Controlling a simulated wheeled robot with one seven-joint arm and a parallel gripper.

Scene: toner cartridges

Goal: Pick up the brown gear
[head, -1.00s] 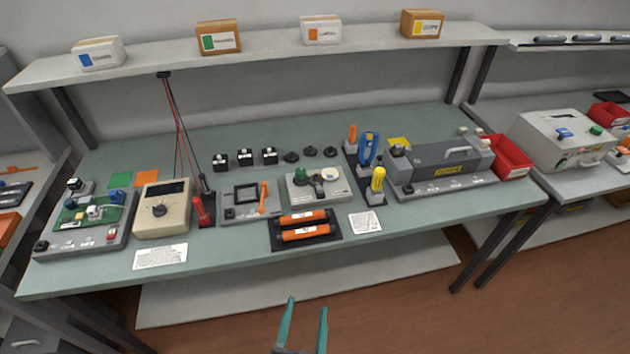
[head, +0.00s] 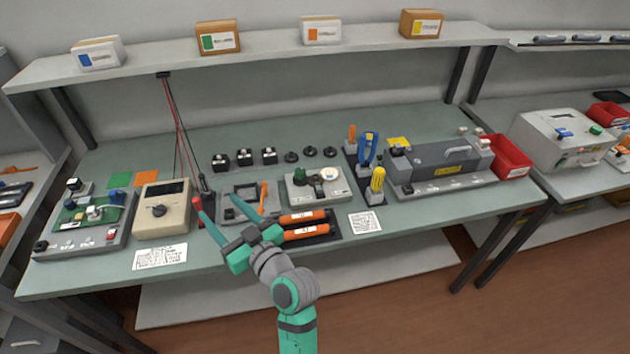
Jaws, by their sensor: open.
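No gear shows a clearly brown colour at this size. A grey gear unit (head: 318,197) on the bench carries a green round part (head: 301,174), a pale disc (head: 331,174) and a darker, brownish-grey disc between them that is too small to tell well. Several small black round parts, one of them a black knob-like piece (head: 291,157), lie behind the unit. My gripper (head: 216,198) is open and empty, its teal fingers pointing up and left over the front of the bench. It is left of the gear unit and apart from it, covering part of the grey frame fixture.
Orange rollers (head: 302,218) on a black tray lie just right of my gripper. A beige meter (head: 162,210) stands left, with red and black probes beside it. Upright tools (head: 377,185) and a grey toner machine (head: 440,166) stand right. A shelf with boxes (head: 217,38) hangs above.

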